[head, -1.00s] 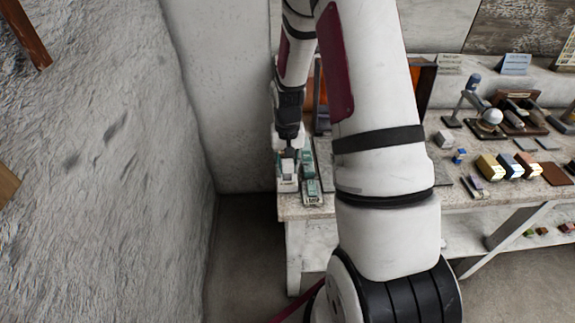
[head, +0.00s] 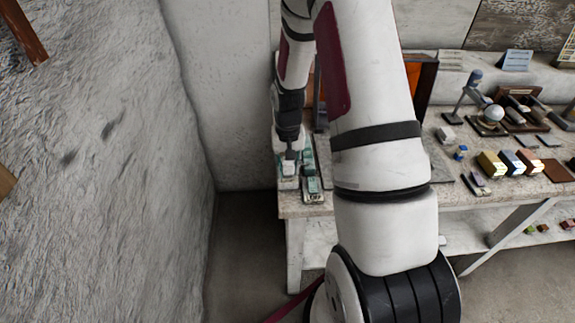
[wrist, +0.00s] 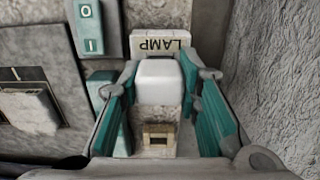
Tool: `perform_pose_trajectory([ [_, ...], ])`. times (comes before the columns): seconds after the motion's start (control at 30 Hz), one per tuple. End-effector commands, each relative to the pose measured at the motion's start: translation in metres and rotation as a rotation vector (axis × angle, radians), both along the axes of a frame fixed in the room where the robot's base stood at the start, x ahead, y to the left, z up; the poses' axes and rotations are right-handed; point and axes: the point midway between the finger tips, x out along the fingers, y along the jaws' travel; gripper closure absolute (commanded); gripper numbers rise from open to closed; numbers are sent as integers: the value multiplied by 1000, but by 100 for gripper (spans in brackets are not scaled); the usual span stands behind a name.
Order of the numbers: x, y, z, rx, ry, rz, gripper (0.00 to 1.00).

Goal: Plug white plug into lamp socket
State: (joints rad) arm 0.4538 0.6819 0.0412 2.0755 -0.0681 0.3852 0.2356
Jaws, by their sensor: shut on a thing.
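The white plug (wrist: 160,82) is a pale block between the two teal-padded fingers of my gripper (wrist: 160,100) in the wrist view. My gripper is shut on it. A sign reading LAMP (wrist: 160,45) stands just beyond the plug, upside down in this view. A pale block with a square brass-edged opening (wrist: 158,138) shows between the fingers on the near side of the plug. I cannot tell whether the plug is seated in anything. In the head view my gripper (head: 290,155) is low over the left end of the table, and details there are small.
A teal switch marked O and I (wrist: 88,25) stands close left of the fingers. A rough wall (wrist: 280,70) is to the right in the wrist view. The table (head: 305,210) holds a desk lamp (head: 468,95) and coloured blocks (head: 510,163) farther right.

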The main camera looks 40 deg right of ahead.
Motion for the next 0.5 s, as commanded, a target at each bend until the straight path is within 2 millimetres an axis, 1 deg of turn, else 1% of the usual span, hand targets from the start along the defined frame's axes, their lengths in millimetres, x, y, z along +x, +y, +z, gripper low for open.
perform_pose_trajectory([
  [0.47, 0, 0, -11, 1, 1, 0, 97],
  [0.5, 0, 0, -11, 0, 0, 0, 63],
])
